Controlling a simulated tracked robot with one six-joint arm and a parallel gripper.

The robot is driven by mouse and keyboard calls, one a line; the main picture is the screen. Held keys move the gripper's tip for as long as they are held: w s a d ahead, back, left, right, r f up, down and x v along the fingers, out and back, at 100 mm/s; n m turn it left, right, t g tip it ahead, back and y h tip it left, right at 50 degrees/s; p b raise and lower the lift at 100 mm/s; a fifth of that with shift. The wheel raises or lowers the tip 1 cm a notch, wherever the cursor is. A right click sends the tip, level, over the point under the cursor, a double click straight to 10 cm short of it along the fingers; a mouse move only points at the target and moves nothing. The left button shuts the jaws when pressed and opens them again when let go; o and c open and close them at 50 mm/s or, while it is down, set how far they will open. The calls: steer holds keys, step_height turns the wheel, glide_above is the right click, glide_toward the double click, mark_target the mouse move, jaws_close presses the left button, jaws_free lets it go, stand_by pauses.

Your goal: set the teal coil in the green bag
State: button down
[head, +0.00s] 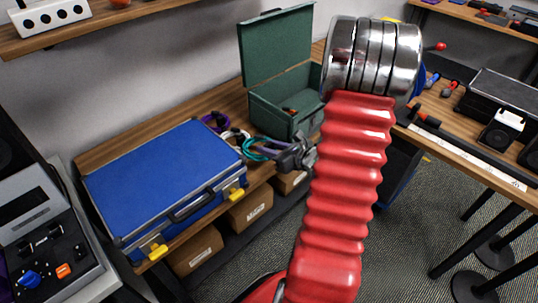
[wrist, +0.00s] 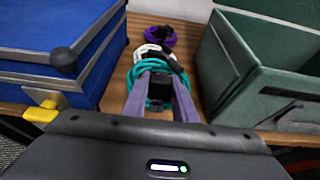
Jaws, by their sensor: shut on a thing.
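The teal coil (head: 254,150) is on the wooden shelf between the blue case and the green bag. It also shows in the wrist view (wrist: 134,75), partly hidden by the fingers. My gripper (head: 270,148) is shut on the teal coil; its grey fingers (wrist: 158,85) show in the wrist view. The green bag (head: 263,110) looks like a stiff box with its lid raised, just behind and right of the coil. In the wrist view the green bag (wrist: 250,75) stands at the right. A small orange-brown item shows inside it in the head view.
A white coil (wrist: 152,50) and a purple coil (wrist: 160,37) lie beyond the teal one. A closed blue case (head: 160,180) fills the shelf at left. Cardboard boxes (head: 250,210) sit below. A workbench with tools (head: 480,140) stands at right.

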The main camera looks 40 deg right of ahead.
steer(key=shift+f, duration=1.85)
steer(key=shift+f, duration=0.15)
steer(key=c, duration=1.4)
jaws_free()
steer(key=shift+c, duration=0.2)
steer(key=shift+s, duration=0.1)
steer(key=v, duration=1.3)
steer(key=shift+s, duration=0.3)
